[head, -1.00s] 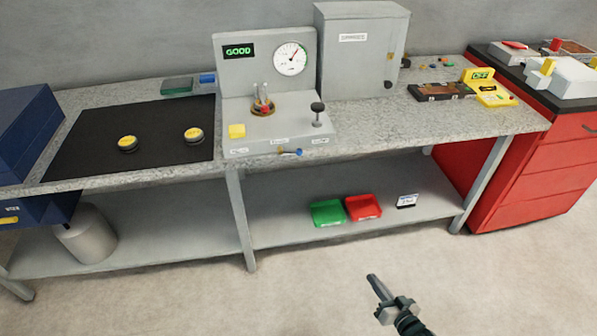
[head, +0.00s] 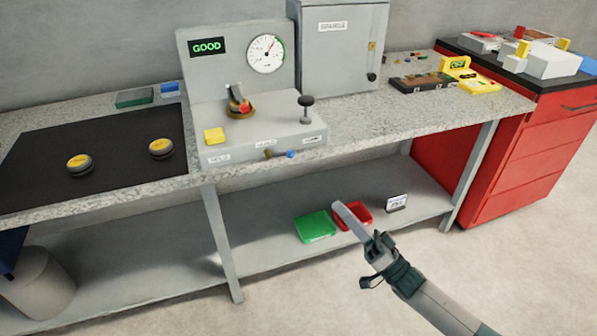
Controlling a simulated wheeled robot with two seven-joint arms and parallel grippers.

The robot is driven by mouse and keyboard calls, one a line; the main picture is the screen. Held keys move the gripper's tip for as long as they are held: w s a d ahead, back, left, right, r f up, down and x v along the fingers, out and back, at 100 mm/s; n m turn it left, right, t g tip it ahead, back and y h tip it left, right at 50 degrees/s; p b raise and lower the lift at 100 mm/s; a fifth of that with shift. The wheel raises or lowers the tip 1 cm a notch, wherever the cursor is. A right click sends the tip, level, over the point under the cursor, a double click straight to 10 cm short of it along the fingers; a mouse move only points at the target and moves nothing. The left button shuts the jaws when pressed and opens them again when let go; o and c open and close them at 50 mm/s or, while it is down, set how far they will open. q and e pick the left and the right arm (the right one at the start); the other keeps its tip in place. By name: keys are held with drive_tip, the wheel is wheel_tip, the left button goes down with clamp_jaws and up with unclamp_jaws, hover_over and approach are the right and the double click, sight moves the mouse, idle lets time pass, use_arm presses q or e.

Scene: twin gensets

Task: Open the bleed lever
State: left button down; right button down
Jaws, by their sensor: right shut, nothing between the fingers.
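My right gripper (head: 341,208) is shut and empty, in front of the bench, lower and to the right of the lever. In the picture its tip overlaps the red bin on the shelf. It is clear of the lever. My left gripper is out of view.
The rig carries a gauge (head: 266,54), a GOOD display (head: 207,47), a yellow button (head: 215,136) and a black knob (head: 306,101). Green (head: 316,227) and red (head: 363,214) bins sit on the lower shelf. The floor in front is clear.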

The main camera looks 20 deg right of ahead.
sight(280, 154)
drive_tip(key=shift+w+r, duration=0.1)
idle(0.3)
